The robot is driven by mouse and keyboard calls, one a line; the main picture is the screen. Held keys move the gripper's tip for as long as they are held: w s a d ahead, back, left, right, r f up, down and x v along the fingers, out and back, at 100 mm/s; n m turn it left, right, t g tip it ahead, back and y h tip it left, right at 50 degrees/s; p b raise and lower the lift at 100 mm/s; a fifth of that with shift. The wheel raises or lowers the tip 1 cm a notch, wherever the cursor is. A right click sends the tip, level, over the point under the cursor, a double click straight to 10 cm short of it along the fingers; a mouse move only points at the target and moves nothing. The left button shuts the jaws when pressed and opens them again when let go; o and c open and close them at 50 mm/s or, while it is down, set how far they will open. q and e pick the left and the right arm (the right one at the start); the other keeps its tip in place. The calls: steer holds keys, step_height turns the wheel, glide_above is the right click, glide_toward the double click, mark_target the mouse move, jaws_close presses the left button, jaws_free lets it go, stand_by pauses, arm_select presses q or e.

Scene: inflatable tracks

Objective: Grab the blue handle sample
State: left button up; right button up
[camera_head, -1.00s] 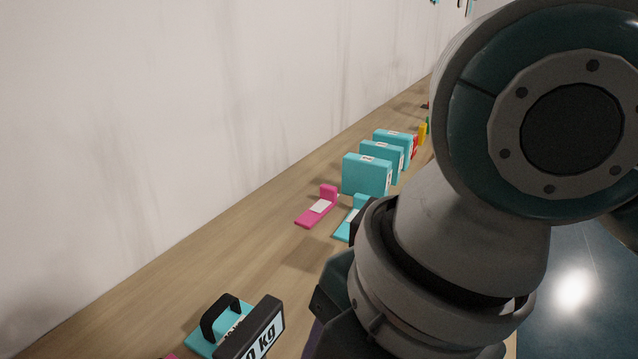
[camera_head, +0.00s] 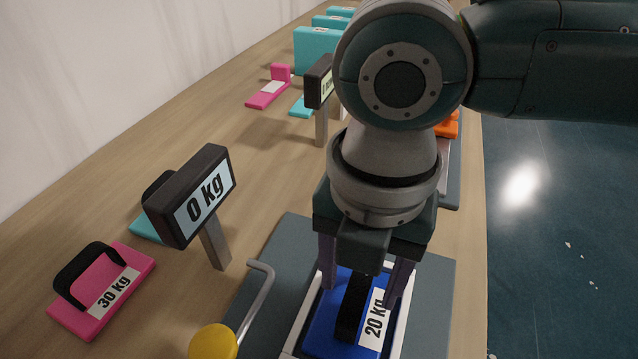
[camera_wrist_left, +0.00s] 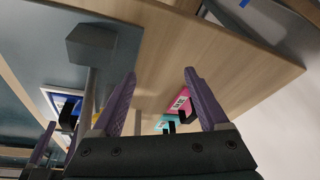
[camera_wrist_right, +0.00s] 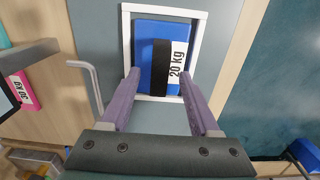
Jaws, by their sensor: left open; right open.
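The blue sample (camera_head: 328,322) lies in a white frame on a grey plate, with a black handle (camera_head: 353,304) and a "20 kg" label. In the head view my right gripper (camera_head: 366,280) is directly above it, fingers pointing down on either side of the handle. In the right wrist view the blue sample (camera_wrist_right: 150,60) lies beyond the two open, purple fingers (camera_wrist_right: 157,85), which hold nothing. My left gripper (camera_wrist_left: 160,85) is open and empty in its own wrist view; it does not show in the head view. The blue sample (camera_wrist_left: 68,110) is partly visible there.
A pink "30 kg" sample (camera_head: 125,275) lies left of a "0 kg" display (camera_head: 195,198) on a post. A bent metal lever (camera_head: 258,300) and a yellow knob (camera_head: 213,343) stand beside the frame. Teal boxes (camera_head: 315,48) stand farther back on the wooden table.

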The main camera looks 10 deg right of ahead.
step_height(320, 180, down, 2)
steer(key=shift+f, duration=0.1)
jaws_close()
stand_by(0.5)
